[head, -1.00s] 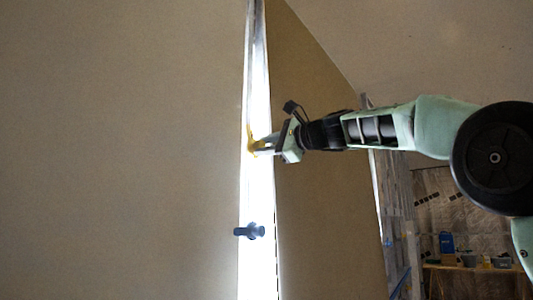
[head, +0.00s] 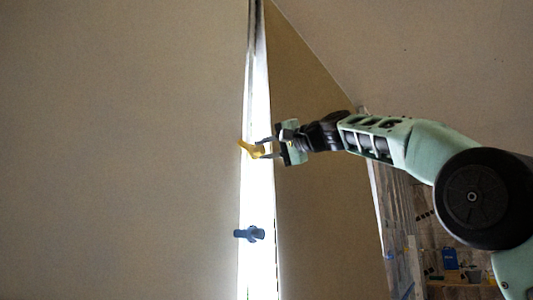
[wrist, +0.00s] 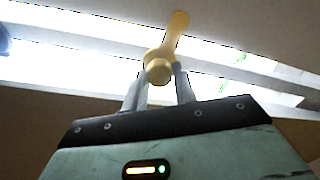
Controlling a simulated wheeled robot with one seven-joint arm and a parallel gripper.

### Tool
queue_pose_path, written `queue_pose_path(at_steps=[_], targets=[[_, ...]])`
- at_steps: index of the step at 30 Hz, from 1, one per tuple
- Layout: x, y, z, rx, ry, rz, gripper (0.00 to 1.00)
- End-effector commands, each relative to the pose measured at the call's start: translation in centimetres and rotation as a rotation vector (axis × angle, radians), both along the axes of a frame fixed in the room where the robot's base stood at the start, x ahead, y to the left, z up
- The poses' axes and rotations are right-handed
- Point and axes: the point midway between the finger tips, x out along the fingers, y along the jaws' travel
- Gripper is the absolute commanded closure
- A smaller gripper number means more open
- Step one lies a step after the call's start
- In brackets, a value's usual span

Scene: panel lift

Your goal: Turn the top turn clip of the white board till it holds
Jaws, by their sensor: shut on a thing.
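The top turn clip is yellow (head: 251,149) and sits on the bright white upright strip (head: 257,195), which I take for the white board. Its arm now points to the left, up to the edge of the tan wall on that side. In the wrist view the clip (wrist: 170,45) has a round knob, with its arm reaching away toward the pale surface at the top. My gripper (head: 263,148) comes from the right and is shut on the knob; in the wrist view its two fingers (wrist: 160,82) stand either side of it.
A blue clip (head: 249,233) sits lower on the same strip. Tan wall surfaces flank the strip left and right. A ladder (head: 392,225) and a table with a blue can (head: 450,259) stand at the far right. The space before the strip is clear.

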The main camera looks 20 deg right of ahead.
Motion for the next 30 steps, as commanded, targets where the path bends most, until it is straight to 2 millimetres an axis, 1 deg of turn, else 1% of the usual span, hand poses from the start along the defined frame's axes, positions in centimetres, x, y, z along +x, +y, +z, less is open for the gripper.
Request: queue_pose_path(at_steps=[6,12,28,29,30], targets=[[0.03,0.04,-0.15,-0.097,-0.068,0.001,0.95],[0.04,0.05,-0.12,-0.144,-0.102,0.002,0.95],[0.05,0.05,-0.13,-0.163,-0.113,0.001,0.95],[0.05,0.05,-0.13,-0.163,-0.113,0.001,0.67],[0.05,0.05,-0.13,-0.163,-0.113,0.001,0.63]])
